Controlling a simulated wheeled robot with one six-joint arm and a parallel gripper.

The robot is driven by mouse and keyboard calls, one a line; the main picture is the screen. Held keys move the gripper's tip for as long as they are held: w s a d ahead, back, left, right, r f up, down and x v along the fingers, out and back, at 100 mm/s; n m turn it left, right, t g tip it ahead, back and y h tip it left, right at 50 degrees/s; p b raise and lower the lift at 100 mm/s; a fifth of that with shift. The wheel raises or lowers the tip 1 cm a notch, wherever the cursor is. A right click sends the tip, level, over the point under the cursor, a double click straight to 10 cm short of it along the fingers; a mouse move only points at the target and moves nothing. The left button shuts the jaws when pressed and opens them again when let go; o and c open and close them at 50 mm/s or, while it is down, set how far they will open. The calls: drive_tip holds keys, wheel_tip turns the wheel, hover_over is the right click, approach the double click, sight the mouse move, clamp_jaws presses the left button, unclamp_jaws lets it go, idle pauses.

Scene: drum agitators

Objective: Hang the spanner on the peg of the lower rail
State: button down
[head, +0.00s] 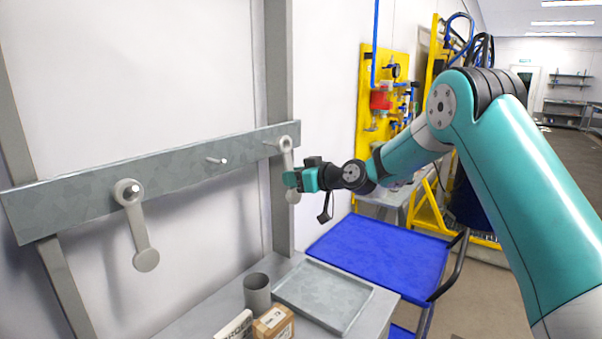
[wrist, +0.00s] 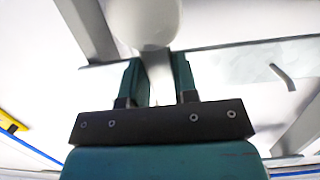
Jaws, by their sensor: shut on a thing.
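My gripper (head: 291,180) is shut on the shaft of a grey spanner (head: 286,145) at the right end of the grey rail (head: 75,207). The spanner hangs upright, ring end up, its round lower end showing below the jaws. Its ring is at the tip of the right peg (head: 270,143); I cannot tell whether it is around the peg or just in front of it. In the wrist view the spanner (wrist: 158,70) stands between both fingers (wrist: 158,85), its rounded end close to the camera. The rail (wrist: 228,68) lies behind it.
A second spanner (head: 141,235) hangs on the left peg. The middle peg (head: 217,161) is bare. Below are a grey tray (head: 325,292), a cup (head: 257,293) and small boxes (head: 273,324) on a bench. A blue cart (head: 385,255) stands to the right.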

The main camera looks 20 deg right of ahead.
drive_tip(key=shift+x, duration=2.05)
drive_tip(key=c, duration=0.8)
unclamp_jaws()
drive_tip(key=shift+s+d+b, duration=0.1)
drive_tip(key=shift+b, duration=0.3)
